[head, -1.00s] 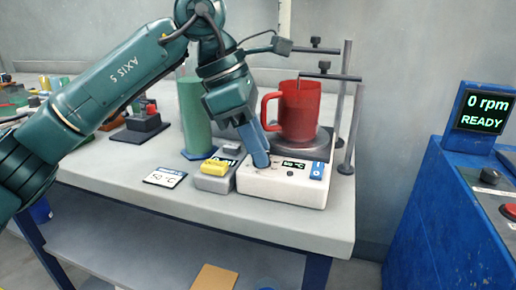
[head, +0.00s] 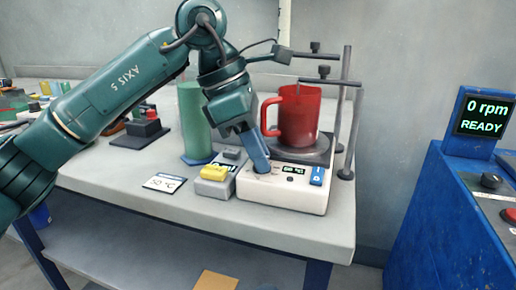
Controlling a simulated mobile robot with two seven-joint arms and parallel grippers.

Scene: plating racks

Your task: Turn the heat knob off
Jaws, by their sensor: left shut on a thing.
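The white hotplate (head: 290,199) stands at the front right of the table with a red mug (head: 299,118) on its dark round plate. My right gripper is not in view.
A grey box with a yellow top (head: 214,173) stands close left of the hotplate, beside a 50 °C card (head: 164,183). A green cylinder (head: 194,122) and metal stand rods (head: 353,130) rise behind. A blue cabinet (head: 430,215) stands at right.

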